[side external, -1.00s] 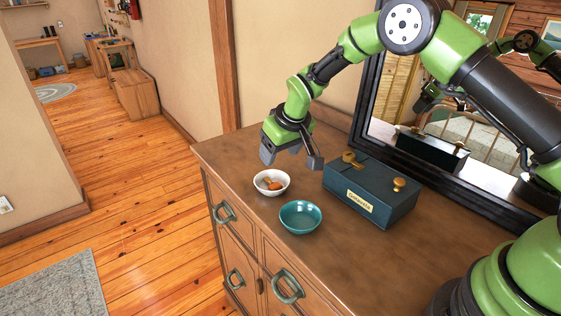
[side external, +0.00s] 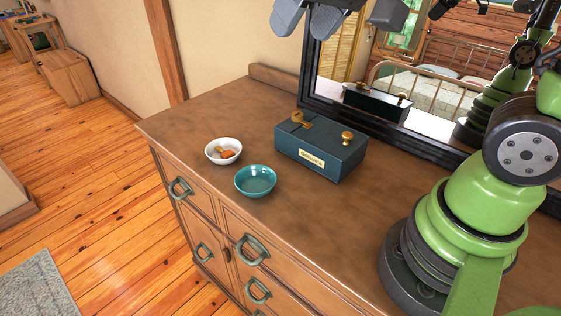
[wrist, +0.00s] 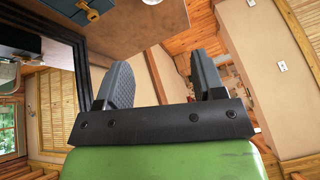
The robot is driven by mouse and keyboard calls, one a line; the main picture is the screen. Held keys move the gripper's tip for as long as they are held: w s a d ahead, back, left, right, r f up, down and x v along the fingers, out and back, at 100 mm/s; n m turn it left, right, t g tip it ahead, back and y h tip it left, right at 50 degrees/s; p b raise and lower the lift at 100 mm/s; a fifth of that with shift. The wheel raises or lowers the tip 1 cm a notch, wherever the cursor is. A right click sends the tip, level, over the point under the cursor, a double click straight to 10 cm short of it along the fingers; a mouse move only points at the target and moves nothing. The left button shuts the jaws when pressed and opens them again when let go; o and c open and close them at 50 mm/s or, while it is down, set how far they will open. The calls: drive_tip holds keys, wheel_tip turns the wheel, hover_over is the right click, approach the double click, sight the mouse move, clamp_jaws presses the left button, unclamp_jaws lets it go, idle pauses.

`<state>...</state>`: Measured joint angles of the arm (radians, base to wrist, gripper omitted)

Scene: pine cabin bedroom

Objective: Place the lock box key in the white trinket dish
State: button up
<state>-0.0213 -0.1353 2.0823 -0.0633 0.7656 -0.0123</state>
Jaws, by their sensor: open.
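The brass key (side external: 300,120) stands at the back left of the top of the dark teal lock box (side external: 322,152); the wrist view shows it at the top left (wrist: 88,10). I cannot tell how deeply it sits in the lid. The white trinket dish (side external: 211,158) stands left of the box and holds a small orange-brown item; a sliver of it shows at the wrist view's top edge. My gripper (side external: 345,18) is at the top of the side view, above the box and clear of it. Its fingers are apart in the wrist view (wrist: 164,82), with nothing between them.
A brass knob (side external: 347,137) is on the box's right end. A black-framed mirror (side external: 400,128) stands behind the box. The dresser top (side external: 310,220) is clear in front.

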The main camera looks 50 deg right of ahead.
drive_tip(key=s+m+t+y, duration=0.1)
drive_tip(key=s, duration=1.2)
drive_tip(key=shift+a+f, duration=0.2)
drive_tip(key=shift+a, duration=0.15)
